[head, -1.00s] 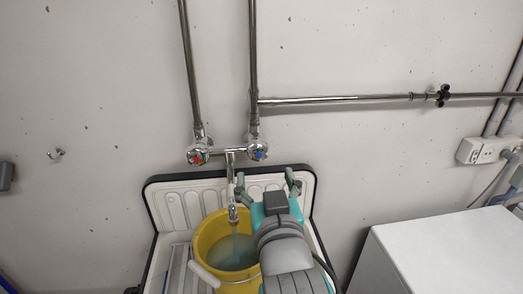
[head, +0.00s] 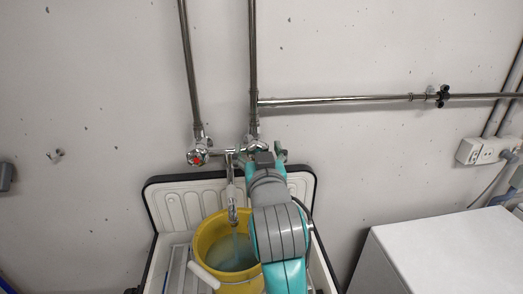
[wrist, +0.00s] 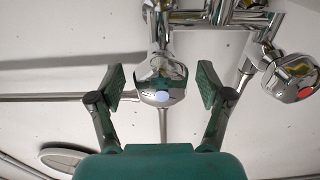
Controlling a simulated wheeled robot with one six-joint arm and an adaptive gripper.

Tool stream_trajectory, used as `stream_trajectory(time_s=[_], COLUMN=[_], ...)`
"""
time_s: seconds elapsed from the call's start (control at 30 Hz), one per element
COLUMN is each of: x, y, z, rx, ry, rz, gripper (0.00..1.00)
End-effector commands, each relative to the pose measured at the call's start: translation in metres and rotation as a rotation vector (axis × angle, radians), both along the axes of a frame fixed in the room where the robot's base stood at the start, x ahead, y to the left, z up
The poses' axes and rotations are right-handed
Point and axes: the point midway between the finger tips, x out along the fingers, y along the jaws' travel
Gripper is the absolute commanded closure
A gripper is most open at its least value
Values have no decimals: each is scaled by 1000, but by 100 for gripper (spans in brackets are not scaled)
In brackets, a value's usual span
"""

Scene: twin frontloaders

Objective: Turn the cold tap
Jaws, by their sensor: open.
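The cold tap (wrist: 160,78) is a chrome knob with a blue dot, at the centre of the wrist view. My gripper (wrist: 163,88) is open, with one finger pad on each side of the knob and visible gaps between. In the head view my gripper (head: 266,157) reaches up to the wall mixer and hides most of the cold tap. The hot tap (head: 197,157), with a red mark, is to the left; it also shows at the right of the wrist view (wrist: 298,72).
A bluish stream runs from the spout (head: 232,200) into a yellow bucket (head: 206,235) in the sink (head: 185,189). Pipes (head: 340,100) run along the wall. A white appliance top (head: 440,255) stands at right.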

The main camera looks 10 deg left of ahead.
Motion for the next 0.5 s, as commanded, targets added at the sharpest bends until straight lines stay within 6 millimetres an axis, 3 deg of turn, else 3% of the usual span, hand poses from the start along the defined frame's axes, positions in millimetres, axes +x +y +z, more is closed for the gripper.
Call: stream_trajectory(time_s=[0.17, 0.27, 0.4, 0.43, 0.5], x=[0, 0, 0, 0, 0], y=[0, 0, 0, 0, 0], z=[0, 0, 0, 0, 0], rx=[0, 0, 0, 0, 0], ry=[0, 0, 0, 0, 0], rz=[0, 0, 0, 0, 0], gripper=[22, 42, 77, 83, 83])
